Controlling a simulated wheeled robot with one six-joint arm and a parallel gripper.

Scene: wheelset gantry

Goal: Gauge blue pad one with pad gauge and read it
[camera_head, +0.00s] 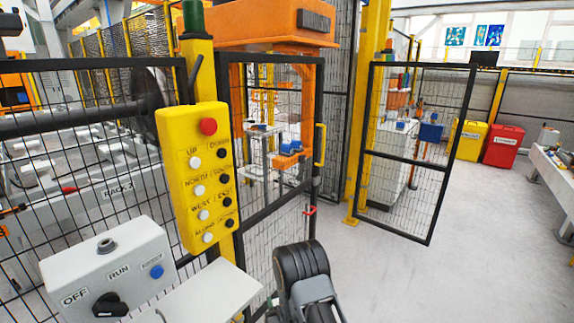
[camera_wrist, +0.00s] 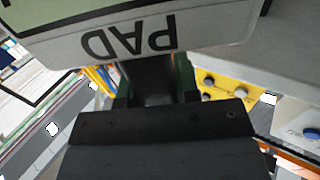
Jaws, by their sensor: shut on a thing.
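The pad gauge (camera_wrist: 215,30) fills the top of the wrist view. It is a pale grey case with the word PAD upside down and part of a greenish screen; its upper part is cut off. My gripper (camera_wrist: 152,88) is shut on it from below. In the head view my gripper and the gauge cannot be made out. Small blue pieces (camera_head: 289,147) sit on an orange fixture beyond the mesh, apart from my arm. They may be pads; I cannot tell which would be blue pad one.
A yellow button pendant (camera_head: 197,180) hangs at left, above a grey OFF/RUN switch box (camera_head: 110,275). A mesh gate (camera_head: 416,150) stands open at right. Yellow (camera_head: 468,140) and red (camera_head: 503,146) bins stand farther back. Floor (camera_head: 450,270) at right is clear.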

